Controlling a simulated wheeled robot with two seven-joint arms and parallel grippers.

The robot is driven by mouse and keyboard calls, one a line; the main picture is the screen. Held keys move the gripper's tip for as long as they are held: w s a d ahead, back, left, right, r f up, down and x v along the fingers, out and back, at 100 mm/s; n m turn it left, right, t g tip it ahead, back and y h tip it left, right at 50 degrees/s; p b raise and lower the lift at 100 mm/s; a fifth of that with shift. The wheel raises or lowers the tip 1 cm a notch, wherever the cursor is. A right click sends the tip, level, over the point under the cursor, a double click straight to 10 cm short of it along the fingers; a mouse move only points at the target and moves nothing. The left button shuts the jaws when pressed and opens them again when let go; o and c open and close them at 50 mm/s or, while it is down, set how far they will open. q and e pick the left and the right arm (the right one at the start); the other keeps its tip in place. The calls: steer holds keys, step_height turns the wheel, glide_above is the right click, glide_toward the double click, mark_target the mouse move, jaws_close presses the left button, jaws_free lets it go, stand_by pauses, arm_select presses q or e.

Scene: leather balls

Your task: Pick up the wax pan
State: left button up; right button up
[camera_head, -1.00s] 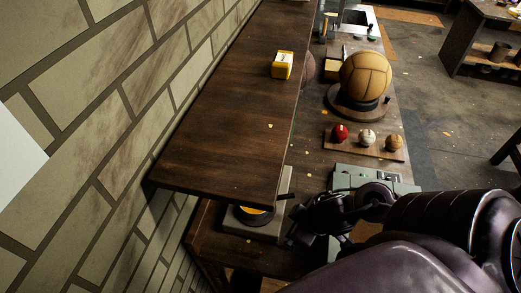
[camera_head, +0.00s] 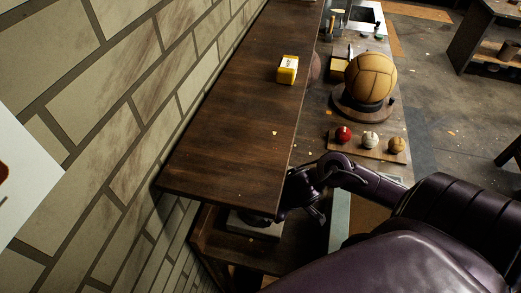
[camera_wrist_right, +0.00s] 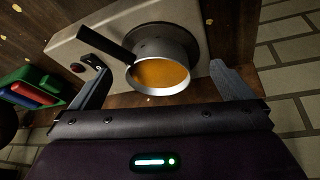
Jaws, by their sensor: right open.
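In the head view my right gripper (camera_head: 305,196) is beside the shelf's near end, and the pan is hidden there. My left gripper does not show.
A dark wooden shelf (camera_head: 225,120) overhangs the hot plate's place, with a yellow box (camera_head: 288,69) on it. A brick wall (camera_head: 110,110) runs along the left. A large ball (camera_head: 370,77) and three small balls (camera_head: 370,140) stand on the bench. A green tray (camera_wrist_right: 35,85) lies left in the wrist view.

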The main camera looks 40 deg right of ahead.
steer(key=shift+w+a+p, duration=0.2)
steer(key=shift+w, duration=0.65)
steer(key=shift+w+a+p, duration=0.15)
steer(key=shift+w+p, duration=0.05)
steer(key=shift+w, duration=0.6)
steer(key=b+x, duration=0.1)
steer(key=x, duration=0.4)
steer(key=shift+s, duration=0.1)
steer(key=c, duration=1.2)
steer(key=shift+o, duration=0.2)
steer(key=shift+r, duration=0.1)
